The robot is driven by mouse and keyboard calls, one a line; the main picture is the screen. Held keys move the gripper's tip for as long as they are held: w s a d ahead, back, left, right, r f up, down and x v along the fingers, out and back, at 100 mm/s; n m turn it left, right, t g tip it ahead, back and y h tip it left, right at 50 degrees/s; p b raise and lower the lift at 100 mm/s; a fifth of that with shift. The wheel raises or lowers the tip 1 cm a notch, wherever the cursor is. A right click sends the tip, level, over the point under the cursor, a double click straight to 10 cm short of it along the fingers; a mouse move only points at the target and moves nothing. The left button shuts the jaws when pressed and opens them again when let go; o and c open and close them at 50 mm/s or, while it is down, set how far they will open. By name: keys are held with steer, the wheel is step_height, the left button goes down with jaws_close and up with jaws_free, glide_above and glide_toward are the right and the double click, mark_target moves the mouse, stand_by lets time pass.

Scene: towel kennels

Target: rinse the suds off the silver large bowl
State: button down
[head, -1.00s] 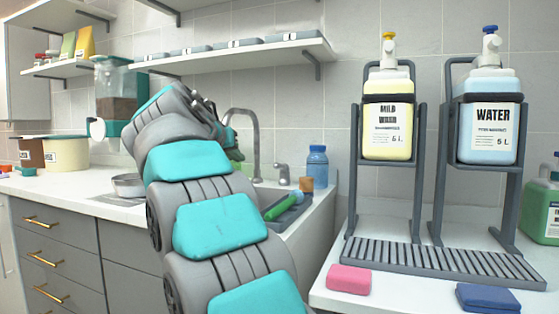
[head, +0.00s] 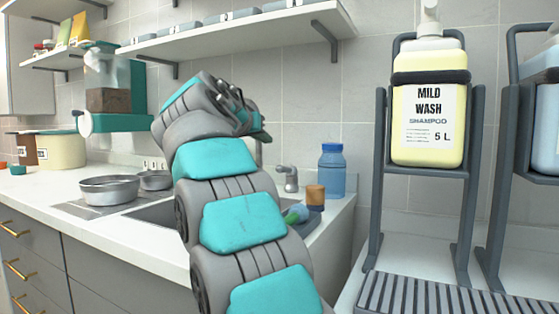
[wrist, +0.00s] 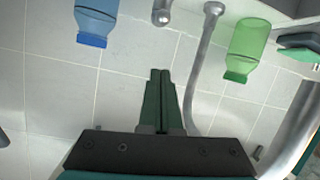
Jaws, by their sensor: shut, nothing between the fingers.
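Two silver bowls stand on the counter left of the sink in the head view: a wider one in front (head: 109,191) and a smaller-looking one behind it (head: 156,180). No suds can be made out on either at this distance. The grey sink basin (head: 150,214) is partly hidden by my arm. My gripper (wrist: 160,75) is shut and empty in the wrist view, raised before the tiled wall beside the grey gooseneck tap (wrist: 196,75). It is well to the right of the bowls and touches neither. In the head view my arm hides most of the tap.
A blue bottle (head: 332,171) and a brown-topped container (head: 315,196) stand by the sink's right end. A green bottle (wrist: 246,48) shows in the wrist view. A shampoo dispenser (head: 428,115) stands on a rack at right. A shelf (head: 240,32) overhangs the counter.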

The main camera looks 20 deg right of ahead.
steer(key=p, duration=0.3)
glide_above(287, 170)
steer(key=a, duration=0.2)
step_height(287, 170, down, 3)
steer(key=shift+s+a+f+b, duration=0.15)
steer(key=shift+a+f+b, duration=0.1)
steer(key=shift+f+b, duration=0.35)
steer(key=shift+s+a+f+b, duration=0.15)
steer(key=shift+a+f+b, duration=0.05)
steer(key=shift+f+b, duration=0.4)
steer(key=shift+s+a+f+b, duration=0.15)
steer(key=shift+a+f+b, duration=0.1)
steer(key=shift+f+b, duration=0.35)
steer(key=shift+r, duration=0.1)
